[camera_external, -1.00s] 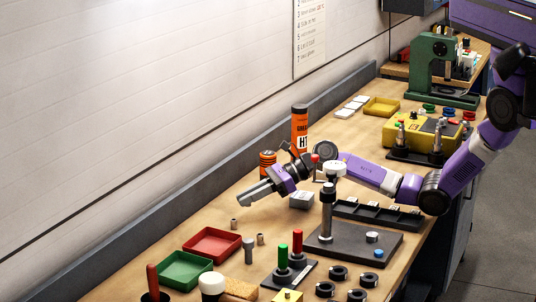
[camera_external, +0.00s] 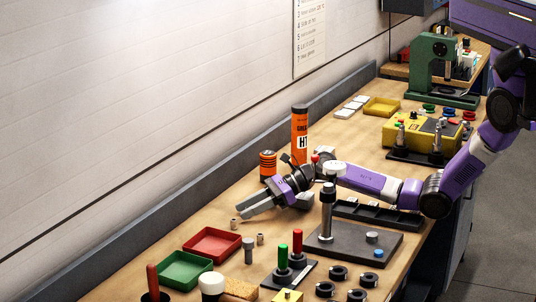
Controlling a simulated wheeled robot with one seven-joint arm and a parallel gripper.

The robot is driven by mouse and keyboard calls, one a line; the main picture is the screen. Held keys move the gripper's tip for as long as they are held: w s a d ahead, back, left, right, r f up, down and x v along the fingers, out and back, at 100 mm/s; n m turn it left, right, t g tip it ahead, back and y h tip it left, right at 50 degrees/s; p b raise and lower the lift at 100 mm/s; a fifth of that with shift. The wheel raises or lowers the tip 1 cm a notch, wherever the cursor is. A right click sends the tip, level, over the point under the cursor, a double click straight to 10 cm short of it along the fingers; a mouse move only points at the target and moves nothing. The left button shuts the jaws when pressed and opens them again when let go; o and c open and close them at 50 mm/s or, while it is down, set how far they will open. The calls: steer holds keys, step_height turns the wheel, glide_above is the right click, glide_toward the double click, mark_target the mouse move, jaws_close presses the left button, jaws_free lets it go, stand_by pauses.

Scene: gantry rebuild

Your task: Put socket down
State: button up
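My gripper (camera_external: 241,210) is over the bench, left of centre, with its grey fingers pointing down and to the left. The gap between the fingers is too small in this view to tell whether they are apart or together, and I see no socket between them. A small grey-brown socket-like cylinder (camera_external: 234,224) stands on the bench just below the fingertips; I cannot tell whether they touch. A similar small cylinder (camera_external: 260,239) stands a little to the right and nearer.
A red tray (camera_external: 212,243) and a green tray (camera_external: 184,270) lie in front. A grey post (camera_external: 249,250) and a stand with red and green handles (camera_external: 289,277) are nearby. A black plate with a tall post (camera_external: 327,220) is at right. Orange cans (camera_external: 300,125) stand behind.

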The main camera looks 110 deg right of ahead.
steer(key=shift+r, duration=0.1)
steer(key=shift+s+r, duration=0.1)
steer(key=shift+s, duration=0.15)
steer(key=v, duration=1.1)
steer(key=shift+s+r, duration=0.15)
steer(key=shift+s, duration=0.1)
steer(key=shift+r, duration=0.1)
